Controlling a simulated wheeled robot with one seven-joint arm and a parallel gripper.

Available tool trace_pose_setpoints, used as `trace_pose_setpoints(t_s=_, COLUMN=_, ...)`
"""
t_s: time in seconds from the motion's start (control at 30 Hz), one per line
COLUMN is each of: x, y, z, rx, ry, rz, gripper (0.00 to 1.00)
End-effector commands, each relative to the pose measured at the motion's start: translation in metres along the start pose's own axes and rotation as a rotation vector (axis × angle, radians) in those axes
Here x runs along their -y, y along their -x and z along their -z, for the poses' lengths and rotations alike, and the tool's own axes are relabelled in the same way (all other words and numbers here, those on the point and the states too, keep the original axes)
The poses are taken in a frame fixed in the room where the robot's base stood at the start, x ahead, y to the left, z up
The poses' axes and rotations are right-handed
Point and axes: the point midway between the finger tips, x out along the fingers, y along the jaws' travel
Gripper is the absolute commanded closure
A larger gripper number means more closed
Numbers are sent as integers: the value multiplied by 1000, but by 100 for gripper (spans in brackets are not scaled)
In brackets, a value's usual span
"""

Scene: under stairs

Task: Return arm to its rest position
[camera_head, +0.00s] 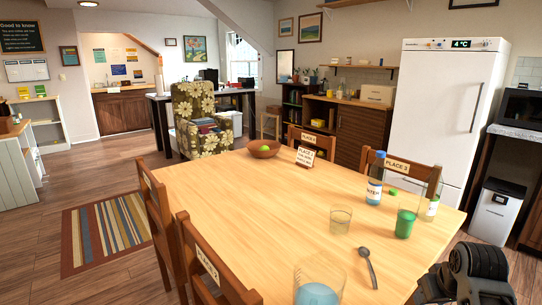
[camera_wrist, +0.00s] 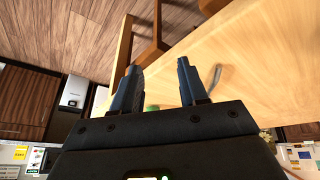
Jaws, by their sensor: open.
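My gripper (camera_wrist: 158,88) is open in the wrist view, its two fingers apart with nothing held between them. In the head view, a dark part of my arm shows at the lower right corner, beside the right edge of the wooden table (camera_head: 240,200). The table also fills the upper right of the wrist view (camera_wrist: 270,60). A spoon (camera_head: 368,266) lies on the table close to my arm.
A blue-labelled bottle (camera_head: 375,182), a green-filled glass (camera_head: 405,222), a clear glass (camera_head: 340,219) and a glass with blue contents (camera_head: 317,291) stand on the table. A bowl (camera_head: 264,149) sits at the far end. Chairs (camera_head: 160,215) surround the table. A white fridge (camera_head: 440,110) stands behind.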

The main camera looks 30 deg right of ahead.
Motion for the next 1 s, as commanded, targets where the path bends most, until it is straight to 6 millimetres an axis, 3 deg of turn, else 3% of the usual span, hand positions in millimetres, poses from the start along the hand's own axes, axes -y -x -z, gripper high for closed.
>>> trace_pose_setpoints(t_s=0.3, x=29, y=-5, z=-50, rx=-172, ry=172, rz=-61, gripper=57)
trace_pose_setpoints(t_s=0.57, x=74, y=20, z=-109, rx=-379, ry=338, rz=-7, gripper=57)
trace_pose_setpoints(t_s=0.77, x=112, y=61, z=-159, rx=-529, ry=424, rz=107, gripper=57)
trace_pose_setpoints(t_s=1.0, x=147, y=135, z=-219, rx=-684, ry=458, rz=294, gripper=57)
